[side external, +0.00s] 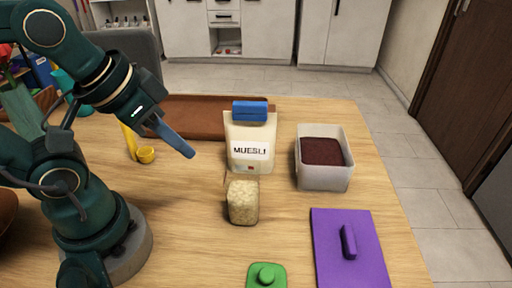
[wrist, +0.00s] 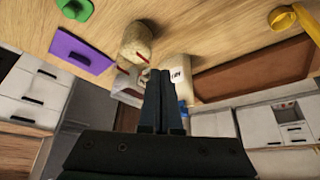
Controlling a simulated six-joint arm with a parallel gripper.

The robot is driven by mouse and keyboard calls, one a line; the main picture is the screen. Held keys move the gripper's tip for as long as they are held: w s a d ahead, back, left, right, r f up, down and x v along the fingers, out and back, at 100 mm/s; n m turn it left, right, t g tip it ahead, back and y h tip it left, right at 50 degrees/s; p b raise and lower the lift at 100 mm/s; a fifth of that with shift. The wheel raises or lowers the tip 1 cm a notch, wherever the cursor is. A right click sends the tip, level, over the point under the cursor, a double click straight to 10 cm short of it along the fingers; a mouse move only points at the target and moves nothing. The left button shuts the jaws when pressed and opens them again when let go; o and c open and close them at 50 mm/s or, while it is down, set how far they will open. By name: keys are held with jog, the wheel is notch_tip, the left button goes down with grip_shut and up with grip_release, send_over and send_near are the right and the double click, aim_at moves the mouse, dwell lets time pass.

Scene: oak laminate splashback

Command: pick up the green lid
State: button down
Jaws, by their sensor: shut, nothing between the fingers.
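The green lid (side external: 266,275) lies flat on the table at the front, cut by the lower edge of the side view, with a round knob on top. In the wrist view it shows at the upper left (wrist: 75,8). My gripper (side external: 190,152) is shut and empty, held above the table to the left of the muesli bag and well away from the lid. In the wrist view the closed fingers (wrist: 161,75) point toward the bag area.
A jar-like block of oats (side external: 243,203), a muesli bag (side external: 250,145) with a blue clip, and a bin of dark contents (side external: 325,172) stand mid-table. A purple lid (side external: 330,265) lies right of the green one. A brown tray (side external: 190,108) and yellow scoop (side external: 146,155) are behind.

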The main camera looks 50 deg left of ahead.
grip_release()
notch_tip(320, 180, up, 5)
jog(key=g, duration=0.6)
send_over(267, 274)
notch_tip(267, 274, down, 20)
jog(key=shift+f, duration=0.2)
dwell(0.8)
